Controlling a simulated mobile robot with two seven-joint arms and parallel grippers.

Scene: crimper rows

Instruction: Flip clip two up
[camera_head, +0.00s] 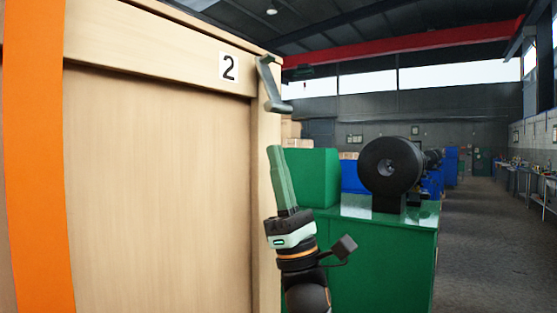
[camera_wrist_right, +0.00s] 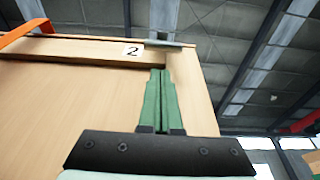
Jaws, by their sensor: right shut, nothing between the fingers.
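Clip two is a grey metal clip (camera_head: 271,85) on the upper right corner post of a wooden crate (camera_head: 160,180), beside a label with the number 2 (camera_head: 229,67). Its lower end juts out to the right. My right gripper (camera_head: 275,150) points up just below the clip, with a visible gap in the head view. Its green fingers are together and empty. In the right wrist view the fingertips (camera_wrist_right: 160,72) stand in front of the crate's edge, below the clip (camera_wrist_right: 165,43), seen nearly edge-on. My left gripper is not in view.
An orange strap (camera_head: 38,150) runs down the crate's left side. Right of the crate stand a green cabinet (camera_head: 385,255) and a black round machine (camera_head: 390,165) on top of it. The aisle floor (camera_head: 490,240) at the right is clear.

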